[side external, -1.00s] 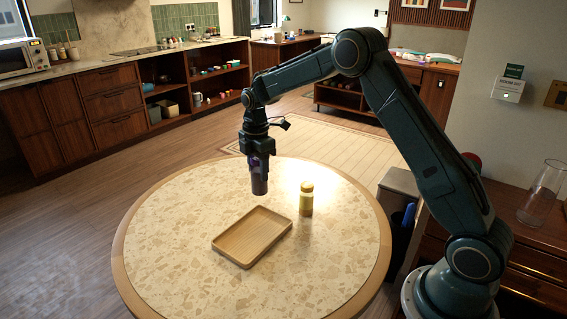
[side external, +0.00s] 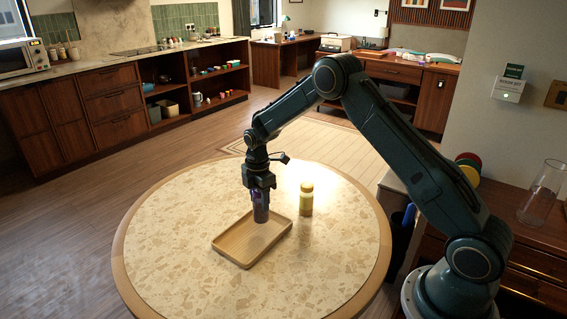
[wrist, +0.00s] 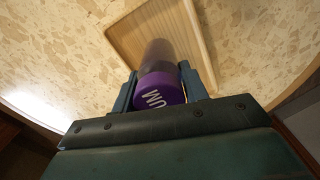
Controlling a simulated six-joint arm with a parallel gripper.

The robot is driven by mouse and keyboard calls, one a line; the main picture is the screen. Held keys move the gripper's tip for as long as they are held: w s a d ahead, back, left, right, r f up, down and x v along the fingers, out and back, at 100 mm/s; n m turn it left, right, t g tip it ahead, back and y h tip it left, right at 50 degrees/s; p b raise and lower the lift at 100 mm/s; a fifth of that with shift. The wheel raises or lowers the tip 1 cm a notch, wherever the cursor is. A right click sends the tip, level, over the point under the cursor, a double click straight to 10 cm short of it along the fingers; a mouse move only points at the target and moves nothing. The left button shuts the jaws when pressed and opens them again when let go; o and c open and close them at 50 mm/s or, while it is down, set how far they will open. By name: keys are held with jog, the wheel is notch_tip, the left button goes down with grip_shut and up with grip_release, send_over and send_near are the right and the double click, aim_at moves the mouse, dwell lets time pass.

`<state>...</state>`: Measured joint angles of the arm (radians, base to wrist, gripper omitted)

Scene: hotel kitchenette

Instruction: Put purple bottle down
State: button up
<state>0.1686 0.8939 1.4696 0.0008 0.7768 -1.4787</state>
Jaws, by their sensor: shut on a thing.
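The purple bottle (side external: 261,207) is upright in my gripper (side external: 260,190). In the side view its lower end overlaps the wooden tray (side external: 237,250); I cannot tell whether it touches the tray floor. In the wrist view my gripper (wrist: 165,88) has a finger on each side of the bottle's purple cap (wrist: 158,92), which shows white letters. The bottle's darker body runs away from the camera over the tray (wrist: 128,30). My gripper is shut on the bottle.
A yellow bottle (side external: 306,200) stands on the round speckled table (side external: 190,225), just right of the tray. The table is clear to the left and front. A tall glass (side external: 541,192) stands on the wooden cabinet at the right.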

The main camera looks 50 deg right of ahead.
aim_at(260, 207)
jog(key=shift+f, duration=1.55)
jog(key=shift+f, duration=0.15)
jog(key=o, duration=1.1)
notch_tip(260, 207, up, 11)
jog(key=shift+r, duration=0.65)
